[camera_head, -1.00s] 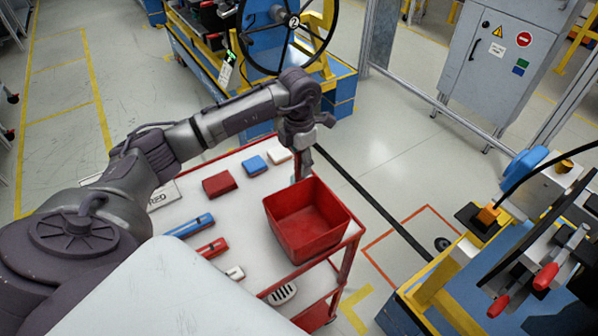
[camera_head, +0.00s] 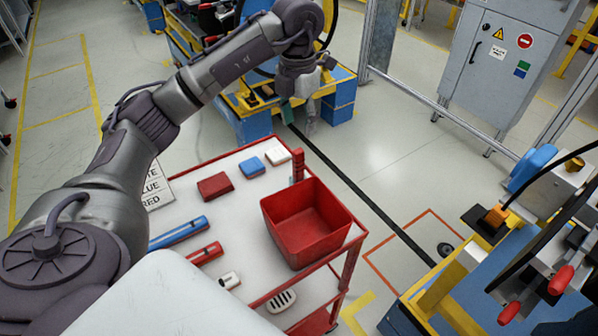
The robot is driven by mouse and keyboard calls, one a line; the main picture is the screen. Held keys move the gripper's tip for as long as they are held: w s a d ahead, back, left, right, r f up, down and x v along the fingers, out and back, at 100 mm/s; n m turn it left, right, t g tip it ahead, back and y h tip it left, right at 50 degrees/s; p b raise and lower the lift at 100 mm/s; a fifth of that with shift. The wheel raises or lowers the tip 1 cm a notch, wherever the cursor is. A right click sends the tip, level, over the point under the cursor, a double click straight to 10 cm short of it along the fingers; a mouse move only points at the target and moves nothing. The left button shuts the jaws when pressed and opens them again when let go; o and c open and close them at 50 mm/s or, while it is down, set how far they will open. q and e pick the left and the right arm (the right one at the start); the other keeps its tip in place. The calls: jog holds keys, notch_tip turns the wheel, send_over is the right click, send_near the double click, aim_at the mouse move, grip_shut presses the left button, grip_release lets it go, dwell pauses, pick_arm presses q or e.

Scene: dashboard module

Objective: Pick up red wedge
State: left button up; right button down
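A flat red block (camera_head: 215,186) lies on the white top of the cart, left of a blue block (camera_head: 251,167) and a white block (camera_head: 277,156). A longer red piece (camera_head: 206,253) lies nearer, below a long blue piece (camera_head: 178,232). A narrow red upright piece (camera_head: 298,165) stands just behind the red bin. I cannot tell by shape which red piece is the wedge. My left gripper (camera_head: 298,112) hangs pointing down above and beyond the cart's far edge, clear of these pieces. Its fingers are small and blurred, with a greenish patch beside them. My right gripper is out of view.
An open red bin (camera_head: 305,222) stands at the cart's right side and looks empty. A small white piece (camera_head: 229,281) lies near the front.

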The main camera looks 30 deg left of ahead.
aim_at(299, 164)
pick_arm(q)
jog(key=n, duration=0.5)
jog(key=shift+a+r+n, duration=0.1)
jog(key=shift+r+n, duration=0.1)
jog(key=shift+n, duration=0.2)
jog(key=n, duration=0.3)
jog(key=shift+w+r, duration=0.1)
jog(key=n, duration=0.6)
jog(key=shift+a, duration=0.1)
notch_tip(299, 164, down, 8)
jog(key=shift+f+p, duration=0.1)
jog(key=shift+p, duration=0.8)
jog(key=f, duration=0.1)
jog(key=f+p, duration=0.1)
jog(key=f, duration=0.1)
jog(key=f+p, duration=0.1)
jog(key=shift+d+f, duration=0.3)
jog(key=shift+f, duration=0.4)
grip_shut()
